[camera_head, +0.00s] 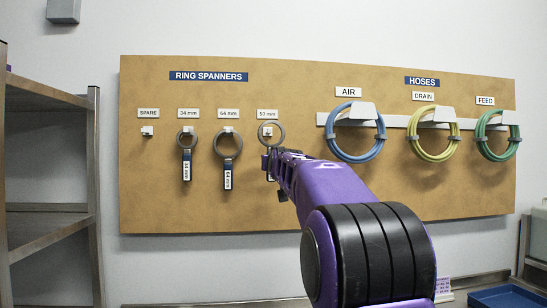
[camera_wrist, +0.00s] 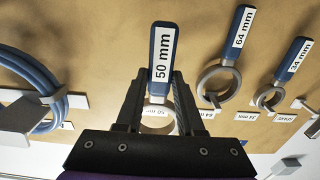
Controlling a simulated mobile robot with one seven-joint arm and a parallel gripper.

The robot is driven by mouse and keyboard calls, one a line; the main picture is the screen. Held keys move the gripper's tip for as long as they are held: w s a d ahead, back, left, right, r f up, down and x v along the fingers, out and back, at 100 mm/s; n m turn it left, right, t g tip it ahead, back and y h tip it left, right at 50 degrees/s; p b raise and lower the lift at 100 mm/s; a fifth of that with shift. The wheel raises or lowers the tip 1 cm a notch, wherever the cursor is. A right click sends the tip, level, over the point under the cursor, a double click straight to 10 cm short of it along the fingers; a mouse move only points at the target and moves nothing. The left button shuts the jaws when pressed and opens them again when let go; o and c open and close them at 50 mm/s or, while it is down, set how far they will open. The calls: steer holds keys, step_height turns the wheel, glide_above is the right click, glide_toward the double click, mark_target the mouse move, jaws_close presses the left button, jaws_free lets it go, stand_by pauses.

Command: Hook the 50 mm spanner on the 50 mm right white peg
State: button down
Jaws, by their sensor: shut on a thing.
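The 50 mm spanner shows its dark grey ring (camera_head: 279,134) in the head view, under the 50 mm label. Its blue handle (camera_wrist: 160,62), marked 50 mm, points up in the wrist view. My gripper (camera_wrist: 161,84) is shut on this spanner where the handle meets the ring. The white peg (camera_head: 267,131) under the 50 mm label appears inside the ring's outline. I cannot tell whether the ring rests on the peg or is in front of it.
The 34 mm spanner (camera_head: 187,160) and 64 mm spanner (camera_head: 228,160) hang on pegs to the left. The spare peg (camera_head: 147,132) is empty. Blue (camera_head: 333,148), yellow (camera_head: 415,148) and green (camera_head: 483,145) hoses hang to the right. A metal shelf (camera_head: 50,222) stands at far left.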

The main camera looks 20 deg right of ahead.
steer(key=w+d+f+p, duration=0.1)
steer(key=w+p, duration=0.5)
steer(key=w, duration=0.2)
steer(key=shift+d+f, duration=0.3)
steer(key=shift+f, duration=0.05)
stand_by(0.3)
stand_by(0.5)
steer(key=shift+c, duration=2.2)
jaws_free()
steer(key=shift+f, duration=0.1)
steer(key=shift+s, duration=0.15)
steer(key=s+a+b, duration=0.3)
steer(key=s+b, duration=0.2)
steer(key=s, duration=1.2)
steer(key=shift+a, duration=0.2)
